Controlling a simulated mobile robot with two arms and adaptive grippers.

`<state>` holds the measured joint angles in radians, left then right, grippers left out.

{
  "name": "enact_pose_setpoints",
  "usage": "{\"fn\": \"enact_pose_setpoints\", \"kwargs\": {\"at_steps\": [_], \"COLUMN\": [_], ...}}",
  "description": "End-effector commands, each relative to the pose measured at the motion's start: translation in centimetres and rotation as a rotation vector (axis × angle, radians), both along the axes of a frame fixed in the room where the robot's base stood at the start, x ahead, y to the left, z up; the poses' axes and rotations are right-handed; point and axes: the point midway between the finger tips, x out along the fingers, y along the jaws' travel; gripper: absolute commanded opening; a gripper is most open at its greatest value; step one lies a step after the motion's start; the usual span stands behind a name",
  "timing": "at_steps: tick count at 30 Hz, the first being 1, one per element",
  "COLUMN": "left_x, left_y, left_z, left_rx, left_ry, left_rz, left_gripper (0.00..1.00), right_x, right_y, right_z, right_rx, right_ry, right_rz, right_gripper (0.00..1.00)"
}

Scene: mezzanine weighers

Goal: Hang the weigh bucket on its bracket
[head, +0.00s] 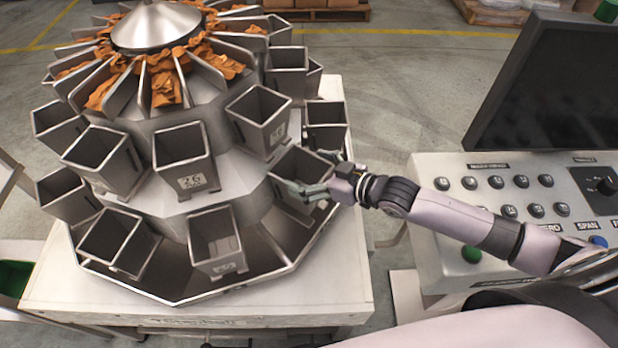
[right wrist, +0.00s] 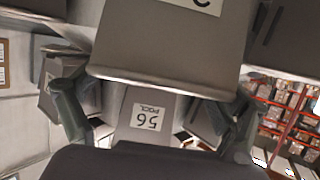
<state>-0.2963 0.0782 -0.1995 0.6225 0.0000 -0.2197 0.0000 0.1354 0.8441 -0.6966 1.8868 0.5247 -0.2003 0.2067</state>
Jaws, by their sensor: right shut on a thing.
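The weigh bucket (head: 297,166) is a grey, square, open-topped metal bucket at the right side of the lower tier of the weigher. My right gripper (head: 312,190) is shut on it, its fingers at the bucket's front right side. My left gripper is out of view.
Neighbouring buckets crowd close: one above (head: 260,120), one behind (head: 326,122) and one in front to the left (head: 217,240). The weigher's pale base (head: 330,290) lies below.

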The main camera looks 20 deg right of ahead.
Motion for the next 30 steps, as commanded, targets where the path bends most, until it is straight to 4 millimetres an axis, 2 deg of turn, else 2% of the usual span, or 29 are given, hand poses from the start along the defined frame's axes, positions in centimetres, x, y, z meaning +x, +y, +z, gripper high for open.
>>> {"fn": "enact_pose_setpoints", "kwargs": {"at_steps": [3,6,17,18,22,30], "left_x": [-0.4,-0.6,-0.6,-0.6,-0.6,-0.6], "left_y": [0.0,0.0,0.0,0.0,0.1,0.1], "left_z": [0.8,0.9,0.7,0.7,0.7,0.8], "left_rx": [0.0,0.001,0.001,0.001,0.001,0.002], "left_ry": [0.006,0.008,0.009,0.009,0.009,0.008], "left_rz": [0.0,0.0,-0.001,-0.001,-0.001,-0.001], "left_gripper": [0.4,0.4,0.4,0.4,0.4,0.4], "right_x": [-0.1,-0.1,-0.1,-0.2,-0.2,-0.2], "right_y": [0.1,0.1,0.1,0.1,0.1,0.1], "right_z": [-1.8,-2.8,-3.4,-3.7,-3.6,-3.6], "right_rx": [0.002,0.003,0.002,-0.001,-0.001,-0.001], "right_ry": [0.003,0.0,-0.001,0.005,0.005,0.005], "right_rz": [-0.001,0.0,0.001,0.0,0.0,0.0], "right_gripper": [0.31,0.31,0.31,0.93,1.0,1.0]}}
